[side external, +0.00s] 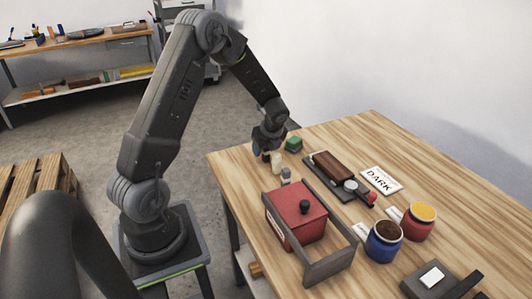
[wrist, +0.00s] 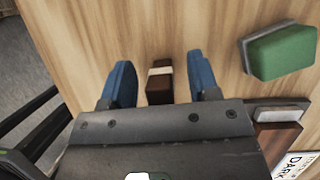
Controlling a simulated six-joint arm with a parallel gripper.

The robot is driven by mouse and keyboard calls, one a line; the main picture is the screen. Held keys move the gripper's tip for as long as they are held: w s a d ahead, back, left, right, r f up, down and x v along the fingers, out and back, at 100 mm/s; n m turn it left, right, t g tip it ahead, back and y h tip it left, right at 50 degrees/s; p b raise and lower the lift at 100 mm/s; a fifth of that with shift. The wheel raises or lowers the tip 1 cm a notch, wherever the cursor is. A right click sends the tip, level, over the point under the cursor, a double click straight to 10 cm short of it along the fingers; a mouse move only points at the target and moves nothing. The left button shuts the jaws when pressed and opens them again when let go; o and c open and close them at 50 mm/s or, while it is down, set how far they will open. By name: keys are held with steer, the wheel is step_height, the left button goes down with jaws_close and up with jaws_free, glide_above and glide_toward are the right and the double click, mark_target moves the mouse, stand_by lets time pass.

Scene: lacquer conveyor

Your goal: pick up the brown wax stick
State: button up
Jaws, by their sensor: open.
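The brown wax stick (wrist: 159,91) with a pale band around it shows in the wrist view, on the wooden table. My gripper (wrist: 161,80) is open, with one blue finger on each side of the stick and visible gaps between. The stick's near end is partly hidden by the gripper body. In the side view my gripper (side external: 266,150) is low over the table's far left part, and a small dark brown shape sits at its fingers.
A green block (wrist: 282,52) lies right of my gripper. A cream stick (side external: 277,161) and a small grey piece (side external: 286,174) stand close by. A dark tray (side external: 318,174) holds a brown block. A red box (side external: 297,222) with a black knob stands nearer; blue and red jars are to the right.

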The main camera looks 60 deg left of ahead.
steer(key=c, duration=1)
steer(key=shift+r, duration=0.1)
